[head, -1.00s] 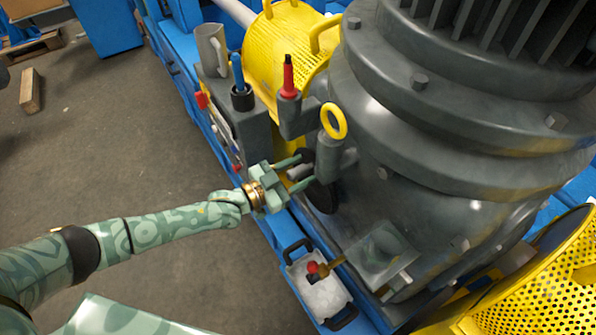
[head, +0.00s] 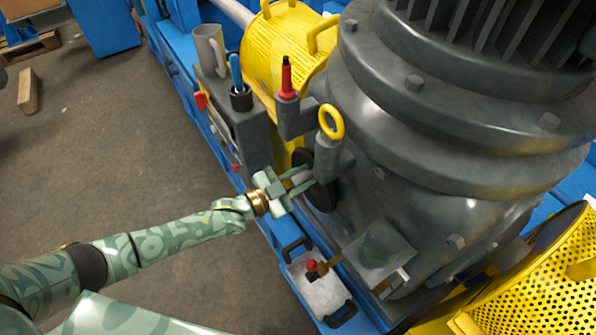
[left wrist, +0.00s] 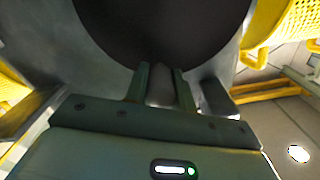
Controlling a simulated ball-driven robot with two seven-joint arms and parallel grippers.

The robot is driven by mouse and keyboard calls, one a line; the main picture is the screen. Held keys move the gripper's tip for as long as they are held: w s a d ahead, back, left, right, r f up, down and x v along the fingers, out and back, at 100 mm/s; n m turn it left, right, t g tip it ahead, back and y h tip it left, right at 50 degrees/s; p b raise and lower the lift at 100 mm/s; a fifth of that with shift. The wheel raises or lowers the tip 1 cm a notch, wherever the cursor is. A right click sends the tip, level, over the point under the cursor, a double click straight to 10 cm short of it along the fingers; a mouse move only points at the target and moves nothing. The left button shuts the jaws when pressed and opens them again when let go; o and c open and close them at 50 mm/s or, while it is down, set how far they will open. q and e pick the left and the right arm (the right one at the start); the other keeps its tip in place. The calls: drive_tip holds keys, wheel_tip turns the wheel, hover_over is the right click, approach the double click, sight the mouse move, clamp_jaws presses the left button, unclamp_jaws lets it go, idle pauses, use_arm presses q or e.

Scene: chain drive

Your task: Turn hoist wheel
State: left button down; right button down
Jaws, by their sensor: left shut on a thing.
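The hoist wheel (head: 324,183) is a dark disc on the side of the big grey machine housing, below a yellow ring. A pale grey handle (left wrist: 160,85) stands out from it. My left gripper (head: 309,176) reaches the wheel from the left and is shut on this handle. In the left wrist view, the two green fingers (left wrist: 160,83) lie on either side of the handle, with the dark wheel face (left wrist: 160,30) filling the top. The handle is partly hidden by the fingers in the head view. My right gripper is not in view.
The yellow ring (head: 331,122) and a red-tipped tool (head: 287,80) in a grey holder are above the wheel. A yellow perforated guard (head: 540,275) is at the lower right. Open floor (head: 130,150) lies left.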

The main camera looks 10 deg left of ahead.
sight(327, 201)
use_arm(q)
drive_tip(key=m, duration=0.1)
drive_tip(key=s+d+f+m, duration=0.1)
drive_tip(key=shift+s+d+m, duration=0.2)
drive_tip(key=shift+m, duration=0.2)
drive_tip(key=f+m, duration=0.1)
drive_tip(key=s+d+m+b, duration=0.1)
drive_tip(key=m, duration=0.1)
drive_tip(key=shift+s+d+f+m, duration=0.15)
drive_tip(key=shift+s+f+m, duration=0.05)
drive_tip(key=shift+f+m, duration=0.15)
drive_tip(key=f+m+b, duration=0.1)
drive_tip(key=s+d+f+m, duration=0.1)
drive_tip(key=m, duration=0.1)
drive_tip(key=shift+b, duration=0.4)
drive_tip(key=shift+s+d+f+m+b, duration=0.1)
drive_tip(key=shift+f+m+b, duration=0.35)
drive_tip(key=shift+m, duration=0.4)
drive_tip(key=shift+s+d+f+m+b, duration=0.1)
drive_tip(key=shift+f+m+b, duration=0.35)
drive_tip(key=shift+m, duration=0.35)
drive_tip(key=c, duration=1.2)
unclamp_jaws()
drive_tip(key=shift+r, duration=0.1)
drive_tip(key=shift+o, duration=0.2)
